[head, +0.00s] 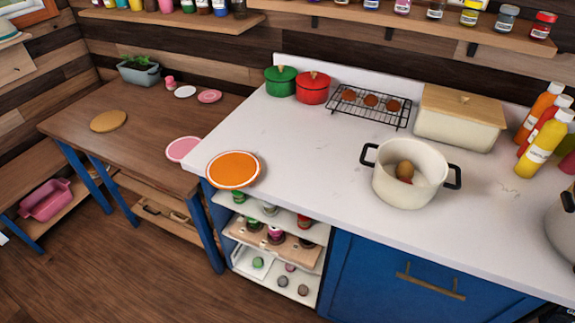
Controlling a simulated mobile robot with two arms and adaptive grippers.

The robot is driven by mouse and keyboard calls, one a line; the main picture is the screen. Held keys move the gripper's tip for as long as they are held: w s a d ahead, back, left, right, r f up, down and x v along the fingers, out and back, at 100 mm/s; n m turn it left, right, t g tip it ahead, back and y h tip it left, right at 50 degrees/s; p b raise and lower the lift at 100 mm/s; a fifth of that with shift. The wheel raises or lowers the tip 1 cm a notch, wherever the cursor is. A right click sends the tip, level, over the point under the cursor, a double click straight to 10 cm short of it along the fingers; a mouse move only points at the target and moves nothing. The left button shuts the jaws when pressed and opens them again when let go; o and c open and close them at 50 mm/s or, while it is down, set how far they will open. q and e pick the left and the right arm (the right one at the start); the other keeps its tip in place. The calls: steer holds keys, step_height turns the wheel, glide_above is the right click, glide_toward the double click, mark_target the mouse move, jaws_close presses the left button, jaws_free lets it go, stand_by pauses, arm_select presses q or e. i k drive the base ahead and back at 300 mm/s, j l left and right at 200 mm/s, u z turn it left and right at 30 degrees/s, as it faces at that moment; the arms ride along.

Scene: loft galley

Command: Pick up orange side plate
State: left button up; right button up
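An orange side plate (233,169) with a pale rim shows in the head view, left of centre. It lies flat at the front left corner of the white counter (300,150), and its near edge appears to reach the counter's front edge. Nothing covers it. Neither of my grippers is in view.
A pink plate (182,149) lies at the wooden table's (150,132) right end, left of the orange plate. A cream pot (404,188) stands to the right. Green (281,82) and red (313,89) pots stand behind. The counter between is clear. Open shelves (262,265) lie below.

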mark_target(231, 170)
steer(key=i+j+z, duration=0.15)
steer(key=j+z, duration=0.25)
steer(key=i+j+z, duration=0.1)
steer(key=j+z, duration=0.25)
steer(key=j, duration=0.15)
steer(key=j+z, duration=0.75)
steer(key=j, duration=0.2)
